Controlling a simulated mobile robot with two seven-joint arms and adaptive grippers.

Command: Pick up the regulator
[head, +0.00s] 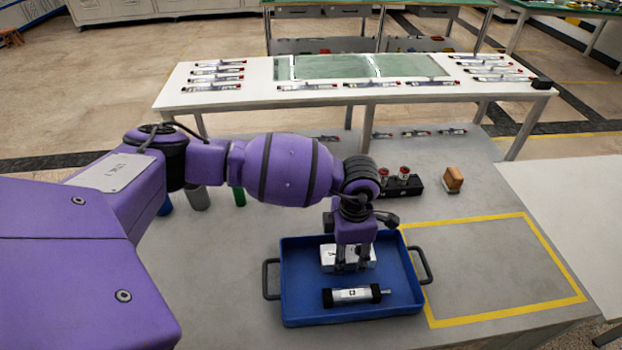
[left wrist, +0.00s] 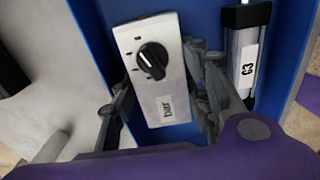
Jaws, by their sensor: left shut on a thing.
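The regulator (left wrist: 157,85) is a light grey box with a black knob and a label reading "bar". In the head view the regulator (head: 333,262) is at the back of the blue tray (head: 297,312). My left gripper (head: 350,262) points down over it, shut on it. In the left wrist view the gripper's fingers (left wrist: 160,105) are on both sides of the box. I cannot tell whether the box still touches the tray floor. My right gripper is not in view.
A black and silver cylinder (head: 352,296) lies in the tray in front of the regulator. Right of the tray is an empty yellow-outlined area (head: 500,265). A black block with red-topped parts (head: 402,184) and an orange-brown block (head: 453,178) stand behind.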

